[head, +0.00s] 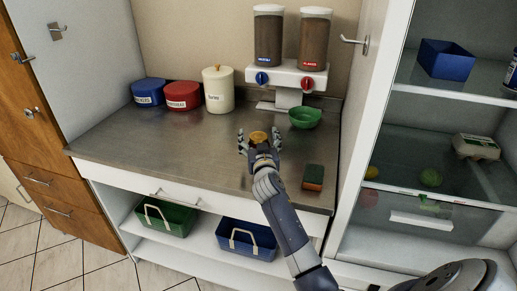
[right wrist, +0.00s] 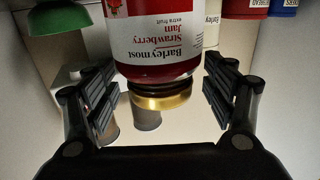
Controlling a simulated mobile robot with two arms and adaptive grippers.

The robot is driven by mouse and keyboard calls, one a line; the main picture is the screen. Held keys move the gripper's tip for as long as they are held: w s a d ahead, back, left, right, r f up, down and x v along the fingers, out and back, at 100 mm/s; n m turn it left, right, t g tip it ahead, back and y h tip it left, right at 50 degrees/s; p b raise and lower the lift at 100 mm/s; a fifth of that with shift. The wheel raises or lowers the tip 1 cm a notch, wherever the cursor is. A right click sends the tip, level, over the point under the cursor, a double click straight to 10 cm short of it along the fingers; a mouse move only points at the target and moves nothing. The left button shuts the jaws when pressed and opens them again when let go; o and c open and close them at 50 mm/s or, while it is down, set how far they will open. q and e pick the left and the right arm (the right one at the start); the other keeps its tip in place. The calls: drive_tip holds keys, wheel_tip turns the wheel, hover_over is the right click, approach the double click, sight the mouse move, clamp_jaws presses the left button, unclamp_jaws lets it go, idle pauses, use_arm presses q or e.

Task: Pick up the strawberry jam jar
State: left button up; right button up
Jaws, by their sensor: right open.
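The strawberry jam jar (right wrist: 152,45) has a gold lid (right wrist: 160,97), dark red contents and a white label reading Strawberry Jam. It appears upside down in the right wrist view. In the head view only its gold lid (head: 259,136) shows clearly, on the steel counter; the gripper hides most of the rest. My right gripper (head: 259,142) is open, with one finger on each side of the jar. In the right wrist view, gaps show between the jar and both finger pads. My left gripper is not in view.
A green bowl (head: 305,118) stands under the dispenser (head: 290,75) behind the jar. A sponge (head: 313,177) lies to the right. A cream canister (head: 218,90), a red tin (head: 183,95) and a blue tin (head: 148,91) stand back left. The counter's left front (head: 150,140) is clear.

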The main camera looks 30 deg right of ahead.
drive_tip(key=shift+s, duration=0.1)
drive_tip(key=c, duration=1.6)
drive_tip(key=shift+r, duration=0.15)
clamp_jaws()
drive_tip(key=shift+r, duration=0.1)
